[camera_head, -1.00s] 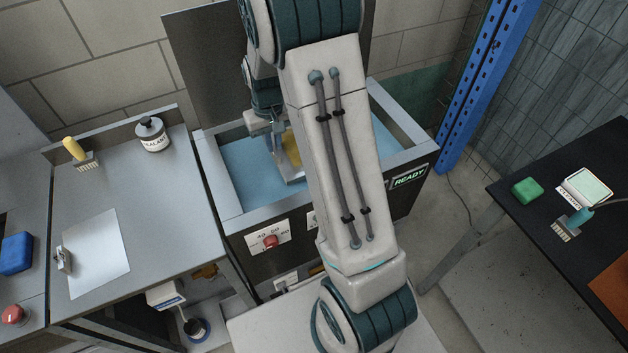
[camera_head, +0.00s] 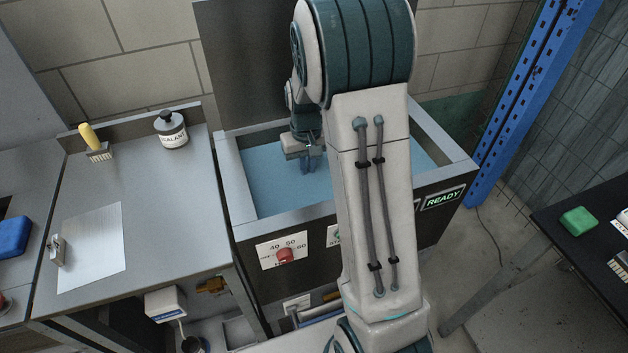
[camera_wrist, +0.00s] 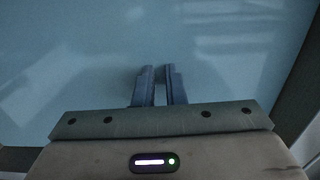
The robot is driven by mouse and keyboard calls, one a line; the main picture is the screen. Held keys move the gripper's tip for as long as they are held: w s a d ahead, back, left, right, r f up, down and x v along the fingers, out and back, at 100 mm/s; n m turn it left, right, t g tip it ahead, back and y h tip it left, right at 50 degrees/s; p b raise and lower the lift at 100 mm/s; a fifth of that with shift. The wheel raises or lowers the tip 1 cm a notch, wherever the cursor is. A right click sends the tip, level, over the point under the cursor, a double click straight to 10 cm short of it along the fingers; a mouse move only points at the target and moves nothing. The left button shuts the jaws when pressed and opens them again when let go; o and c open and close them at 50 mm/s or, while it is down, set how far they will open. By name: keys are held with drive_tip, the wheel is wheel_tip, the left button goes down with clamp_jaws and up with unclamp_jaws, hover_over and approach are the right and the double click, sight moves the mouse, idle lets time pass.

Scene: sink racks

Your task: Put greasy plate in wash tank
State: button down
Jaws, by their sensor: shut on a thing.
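The wash tank (camera_head: 238,194) is an open grey metal tank holding blue liquid (camera_head: 262,170), with a lit READY sign on its front. My gripper (camera_head: 310,168) points down inside the tank at the liquid, left of my forearm. In the wrist view its two dark fingers (camera_wrist: 159,86) are close together with a narrow gap, over or in the blue liquid. The greasy plate cannot be made out in either current view; the part between and below the fingertips is hidden or under the liquid.
A blue upright (camera_head: 515,110) stands right of the tank. A black table with a green block (camera_head: 578,221) is at right.

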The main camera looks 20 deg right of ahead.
sight(307, 181)
drive_tip(key=shift+f, duration=2.35)
drive_tip(key=shift+f+b, duration=0.4)
drive_tip(key=shift+f, duration=0.05)
drive_tip(key=c, duration=1.5)
unclamp_jaws()
